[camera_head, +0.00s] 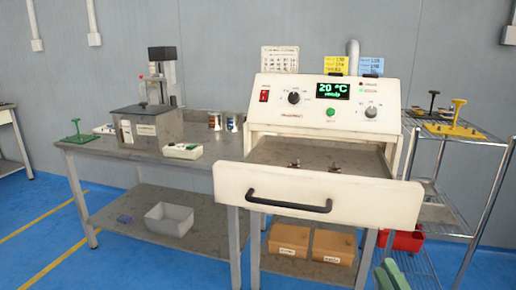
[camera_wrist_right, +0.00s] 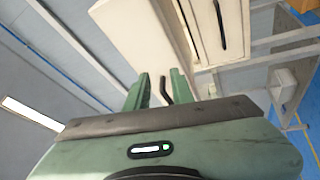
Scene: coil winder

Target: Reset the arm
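My left gripper is in neither view. The white oven (camera_head: 325,108) has its drawer (camera_head: 315,192) pulled out, with small dark parts inside. Its display reads 20 °C.
A grey workbench (camera_head: 100,146) with a winder (camera_head: 160,75) stands at left. Brown boxes (camera_head: 290,240) and a red bin (camera_head: 402,240) sit low. Blue floor at left is mostly clear.

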